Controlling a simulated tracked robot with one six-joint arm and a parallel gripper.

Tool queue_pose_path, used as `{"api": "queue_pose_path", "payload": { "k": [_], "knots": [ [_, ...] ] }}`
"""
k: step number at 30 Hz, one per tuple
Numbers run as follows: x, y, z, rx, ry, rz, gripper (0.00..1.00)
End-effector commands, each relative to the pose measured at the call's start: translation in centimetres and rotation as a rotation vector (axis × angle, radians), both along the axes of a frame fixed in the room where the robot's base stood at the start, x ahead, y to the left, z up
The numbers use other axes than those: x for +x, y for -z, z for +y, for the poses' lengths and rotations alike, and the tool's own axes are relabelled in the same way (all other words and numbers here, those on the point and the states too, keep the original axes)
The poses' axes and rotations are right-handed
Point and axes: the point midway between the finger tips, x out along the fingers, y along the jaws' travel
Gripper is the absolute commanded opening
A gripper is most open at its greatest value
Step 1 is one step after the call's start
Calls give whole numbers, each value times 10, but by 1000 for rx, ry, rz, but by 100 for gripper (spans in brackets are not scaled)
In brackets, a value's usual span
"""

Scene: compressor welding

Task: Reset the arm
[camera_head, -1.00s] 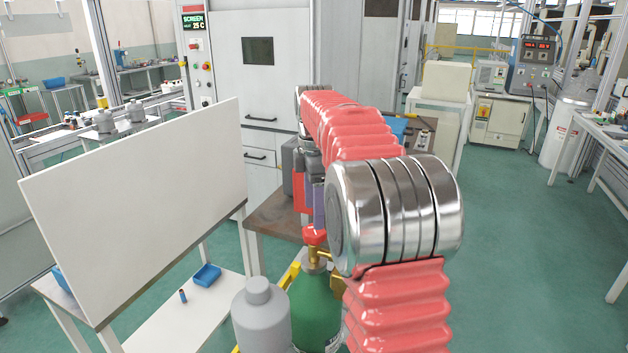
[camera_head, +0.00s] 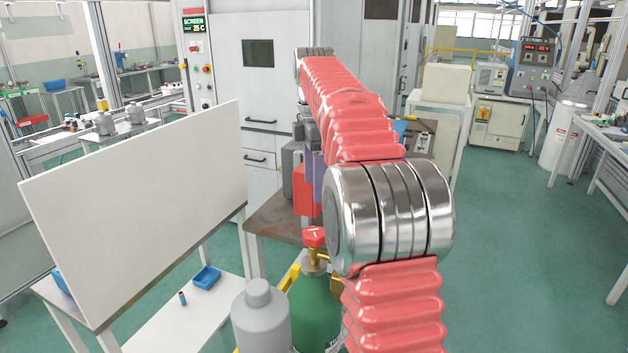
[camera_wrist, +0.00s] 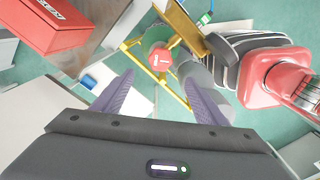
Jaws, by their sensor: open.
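My arm, in a red ribbed sleeve with a big metal joint, reaches forward and fills the middle of the head view. In the wrist view my gripper (camera_wrist: 160,95) has its two purple fingers spread wide, with nothing between them. The fingers point down toward the floor area around a green gas cylinder. In the head view, only a purple part of my gripper (camera_head: 319,172) shows beside the arm; its fingertips cannot be made out clearly.
A green cylinder (camera_head: 316,312) with a red valve (camera_head: 315,237) stands below my arm, beside a grey bottle (camera_head: 261,318). A red box (camera_wrist: 50,22) sits on a brown bench. A white board (camera_head: 140,205) stands at left. Green floor is open at right.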

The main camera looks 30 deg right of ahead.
Motion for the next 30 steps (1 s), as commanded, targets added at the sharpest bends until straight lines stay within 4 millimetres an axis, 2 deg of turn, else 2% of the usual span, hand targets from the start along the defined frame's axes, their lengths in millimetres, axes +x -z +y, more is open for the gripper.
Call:
{"api": "queue_pose_path", "payload": {
  "k": [11,16,23,30],
  "knots": [
    [0,0,0,0,0,-1,66],
    [-4,-3,7,-3,24,-11,66],
    [-25,-11,35,-13,149,-59,66],
    [-57,-14,71,-12,322,-127,66]
  ]
}}
